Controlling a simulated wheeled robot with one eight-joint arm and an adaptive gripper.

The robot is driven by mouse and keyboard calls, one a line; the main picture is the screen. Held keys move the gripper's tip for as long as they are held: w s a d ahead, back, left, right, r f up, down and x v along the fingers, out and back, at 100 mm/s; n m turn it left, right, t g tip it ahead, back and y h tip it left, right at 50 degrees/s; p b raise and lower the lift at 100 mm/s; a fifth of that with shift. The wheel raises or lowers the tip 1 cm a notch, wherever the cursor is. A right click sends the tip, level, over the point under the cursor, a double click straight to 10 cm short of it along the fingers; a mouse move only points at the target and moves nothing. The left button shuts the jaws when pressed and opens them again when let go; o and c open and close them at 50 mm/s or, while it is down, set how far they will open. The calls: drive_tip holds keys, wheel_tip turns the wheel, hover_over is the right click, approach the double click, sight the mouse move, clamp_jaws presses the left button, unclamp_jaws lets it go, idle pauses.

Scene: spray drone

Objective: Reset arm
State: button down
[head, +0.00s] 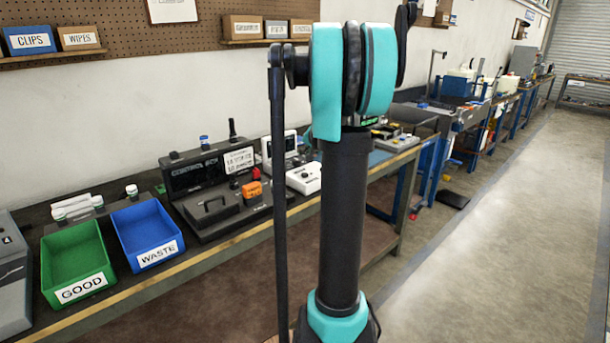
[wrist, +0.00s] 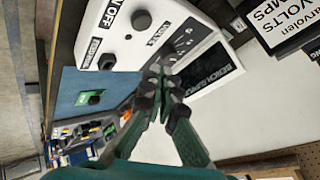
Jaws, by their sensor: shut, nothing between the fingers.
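My gripper (wrist: 162,82) shows in the wrist view with its two green fingers drawn together at the tips and nothing between them. It is in front of a white bench supply box (wrist: 120,30) with knobs and an ON/OFF label; I cannot tell the gap between them. In the head view my arm stands upright in the middle, dark with teal joints. My gripper cannot be made out in the head view. The arm hides part of the bench behind it.
A green GOOD bin (head: 75,258) and a blue WASTE bin (head: 146,232) stand on the bench at left. A dark control box (head: 210,175) and a white device (head: 303,178) stand further along. Shelf bins (head: 243,27) hang on the pegboard. The floor (head: 500,240) at right is clear.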

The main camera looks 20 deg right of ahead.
drive_tip(key=shift+r, duration=0.1)
idle(0.3)
drive_tip(key=s+a+f+n+g, duration=0.1)
drive_tip(key=s+a+f+n, duration=0.2)
drive_tip(key=s, duration=0.8)
drive_tip(key=s+a+f+n+g, duration=0.2)
drive_tip(key=s+a+f+n, duration=0.1)
drive_tip(key=s+a+f, duration=0.5)
drive_tip(key=s+a+f+n+g, duration=0.1)
drive_tip(key=s+a+f+n, duration=0.2)
drive_tip(key=s+a+f, duration=0.3)
drive_tip(key=s+a, duration=0.4)
drive_tip(key=s, duration=0.6)
drive_tip(key=shift+s+a+f+n+g+y, duration=0.2)
drive_tip(key=shift+a+n+g+y, duration=0.1)
drive_tip(key=shift+a+g, duration=0.1)
